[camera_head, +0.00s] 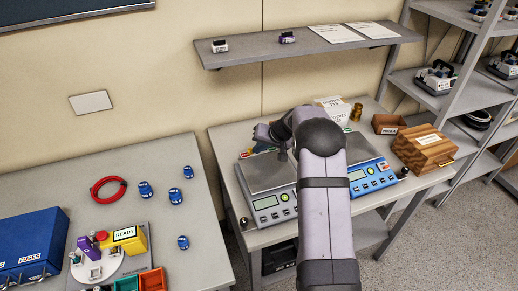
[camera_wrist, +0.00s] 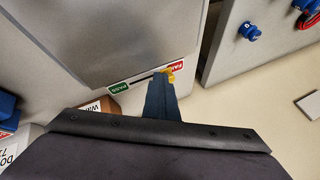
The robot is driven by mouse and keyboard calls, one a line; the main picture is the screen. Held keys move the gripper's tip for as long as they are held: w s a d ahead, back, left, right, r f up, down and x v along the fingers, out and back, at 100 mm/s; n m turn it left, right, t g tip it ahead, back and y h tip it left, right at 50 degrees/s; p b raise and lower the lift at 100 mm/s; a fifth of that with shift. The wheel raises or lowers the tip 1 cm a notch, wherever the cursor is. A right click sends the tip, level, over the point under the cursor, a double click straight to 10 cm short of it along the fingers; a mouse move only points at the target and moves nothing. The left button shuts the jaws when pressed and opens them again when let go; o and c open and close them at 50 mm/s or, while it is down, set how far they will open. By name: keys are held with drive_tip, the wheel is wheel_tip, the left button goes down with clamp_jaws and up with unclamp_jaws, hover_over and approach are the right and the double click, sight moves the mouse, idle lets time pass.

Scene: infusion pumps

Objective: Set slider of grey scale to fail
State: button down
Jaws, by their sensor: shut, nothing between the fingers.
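The grey scale (camera_head: 268,203) stands on the middle table, its left part clear of my arm. In the wrist view its grey side (camera_wrist: 110,40) carries a slider slot between a green PASS label (camera_wrist: 119,87) and a red FAIL label (camera_wrist: 174,66). The yellow slider knob (camera_wrist: 171,76) sits at the FAIL end of the slot, partly hidden by my finger. My gripper (camera_wrist: 159,78) is shut and empty, its tip beside the knob on the PASS side. I cannot tell whether they touch.
A blue scale (camera_head: 373,178) stands right of the grey one, partly behind my arm. A shelf (camera_head: 300,48) hangs above the table. A left table (camera_head: 100,165) holds blue knobs and a red cable.

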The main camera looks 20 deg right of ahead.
sight(270, 157)
drive_tip(key=d, duration=0.1)
drive_tip(key=s+d+b, duration=0.2)
drive_tip(key=shift+d+r, duration=0.25)
drive_tip(key=shift+d, duration=0.15)
drive_tip(key=b+v, duration=0.3)
drive_tip(key=v, duration=0.6)
drive_tip(key=shift+s+r, duration=0.2)
drive_tip(key=shift+r, duration=0.05)
drive_tip(key=shift+a, duration=0.15)
drive_tip(key=s+a+f+n+g, duration=0.2)
drive_tip(key=s+a+f+g, duration=0.25)
drive_tip(key=s+a, duration=0.8)
drive_tip(key=s+a+f+n+g+h, duration=0.1)
drive_tip(key=s+a+f, duration=0.1)
drive_tip(key=s, duration=0.8)
drive_tip(key=s+a+f+n+g+h, duration=0.1)
drive_tip(key=s+f, duration=0.3)
drive_tip(key=s, duration=0.6)
drive_tip(key=shift+s+a+h, duration=0.25)
drive_tip(key=shift+a+h, duration=0.25)
drive_tip(key=shift+a, duration=0.2)
